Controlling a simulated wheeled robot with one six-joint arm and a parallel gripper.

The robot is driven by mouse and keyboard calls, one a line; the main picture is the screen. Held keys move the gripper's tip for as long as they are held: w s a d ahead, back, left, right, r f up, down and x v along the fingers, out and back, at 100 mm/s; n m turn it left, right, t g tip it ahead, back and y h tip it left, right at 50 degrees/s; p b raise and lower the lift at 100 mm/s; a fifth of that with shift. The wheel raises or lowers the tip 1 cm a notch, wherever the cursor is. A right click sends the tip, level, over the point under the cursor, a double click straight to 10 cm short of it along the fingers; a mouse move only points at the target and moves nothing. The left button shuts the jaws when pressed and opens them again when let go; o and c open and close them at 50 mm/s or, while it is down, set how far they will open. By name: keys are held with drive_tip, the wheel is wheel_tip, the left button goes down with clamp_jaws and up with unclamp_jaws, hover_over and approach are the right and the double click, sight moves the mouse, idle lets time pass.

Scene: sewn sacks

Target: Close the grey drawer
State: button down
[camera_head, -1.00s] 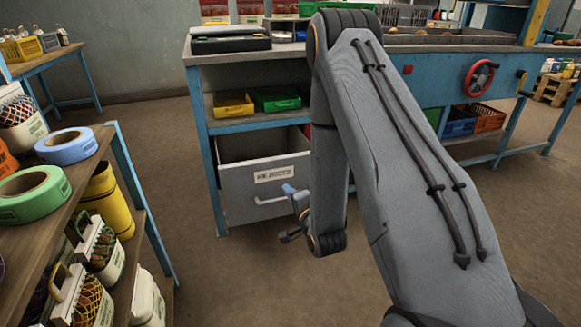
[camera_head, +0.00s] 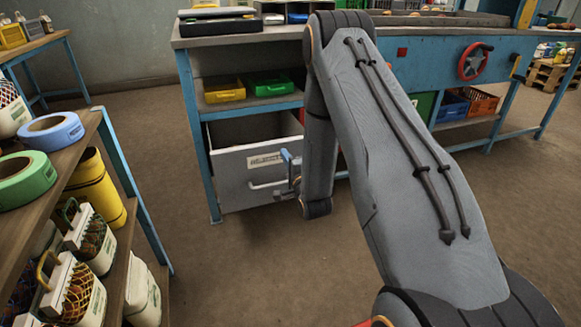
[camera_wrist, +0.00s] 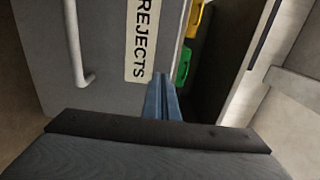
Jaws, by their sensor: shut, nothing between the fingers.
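The grey drawer (camera_head: 235,182) stands pulled out under the blue-framed workbench, its open top showing behind the front. It has a label and a bar handle (camera_head: 268,184) on its front. In the wrist view the drawer front (camera_wrist: 95,60) fills the left, turned sideways, with the label (camera_wrist: 140,40) reading "REJECTS" and the handle (camera_wrist: 78,50) to its left. My gripper (camera_head: 288,158) is shut and empty, at the right part of the drawer front. Its blue fingers (camera_wrist: 160,92) point at the front beside the label; I cannot tell whether they touch it.
The workbench (camera_head: 235,98) has a yellow bin (camera_head: 223,90) and a green bin (camera_head: 270,84) on a shelf above the drawer. A wooden rack (camera_head: 75,160) with tape rolls and bottle carriers stands at the left. Floor between rack and drawer is clear.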

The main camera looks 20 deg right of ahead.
drive_tip(key=shift+w, duration=1.2)
